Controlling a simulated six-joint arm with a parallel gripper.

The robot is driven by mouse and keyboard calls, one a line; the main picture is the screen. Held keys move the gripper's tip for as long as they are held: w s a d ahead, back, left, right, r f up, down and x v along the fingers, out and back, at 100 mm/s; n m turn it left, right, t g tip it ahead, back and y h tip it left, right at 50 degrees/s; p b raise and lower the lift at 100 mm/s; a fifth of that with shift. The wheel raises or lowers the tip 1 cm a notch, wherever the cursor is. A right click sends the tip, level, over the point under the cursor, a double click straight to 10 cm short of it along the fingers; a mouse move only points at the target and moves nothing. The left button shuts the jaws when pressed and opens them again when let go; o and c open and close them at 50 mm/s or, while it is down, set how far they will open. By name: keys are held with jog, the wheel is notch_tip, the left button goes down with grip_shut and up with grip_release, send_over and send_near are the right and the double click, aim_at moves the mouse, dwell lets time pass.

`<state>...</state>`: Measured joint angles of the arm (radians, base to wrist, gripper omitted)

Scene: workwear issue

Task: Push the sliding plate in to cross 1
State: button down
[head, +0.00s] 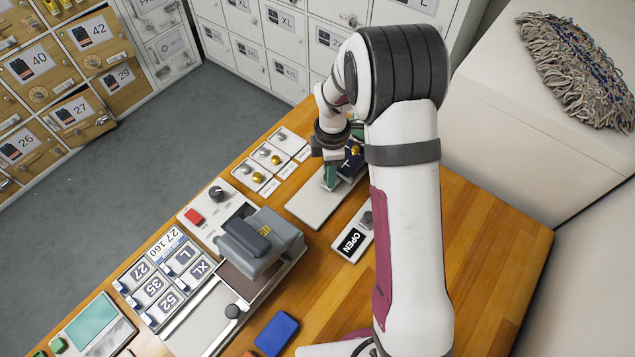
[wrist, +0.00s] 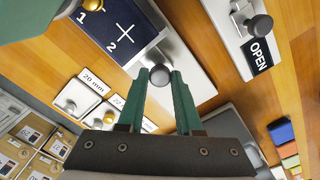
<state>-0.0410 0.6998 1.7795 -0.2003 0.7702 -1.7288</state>
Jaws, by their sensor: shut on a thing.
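A dark blue block (head: 354,160) carries a brass knob. In the wrist view the block (wrist: 105,22) shows a white cross, with the figures 1 and 2 beside it. A light metal plate (head: 313,207) extends from the block towards the lower left; the wrist view also shows this plate (wrist: 187,70). A dark round knob (wrist: 159,74) stands at the plate, near the block's edge. My gripper (wrist: 160,78) has its green fingertips on either side of this knob and is shut on it. In the head view my gripper (head: 331,174) partly hides the block and the knob.
An OPEN plate with a knob (head: 353,238) lies close on the right. A grey press (head: 268,245), number tiles (head: 166,277) and brass-knobbed plates (head: 262,163) stand on the left. A blue pad (head: 277,333) lies near the front. Bare wood (head: 490,245) is free at right.

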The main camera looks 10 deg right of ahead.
jog(key=shift+w, duration=0.1)
jog(key=c, duration=0.6)
grip_release()
notch_tip(320, 180, up, 16)
jog(key=shift+f, duration=0.1)
jog(key=s+m, duration=0.8)
jog(key=s, duration=0.1)
jog(key=s+a+r+m+y, duration=0.1)
jog(key=s+m, duration=0.6)
jog(key=s, duration=0.3)
jog(key=s+m, duration=0.8)
jog(key=s, duration=0.1)
jog(key=shift+s+a+r+m+y, duration=0.3)
jog(key=shift+a+r+y, duration=0.05)
jog(key=shift+y, duration=0.05)
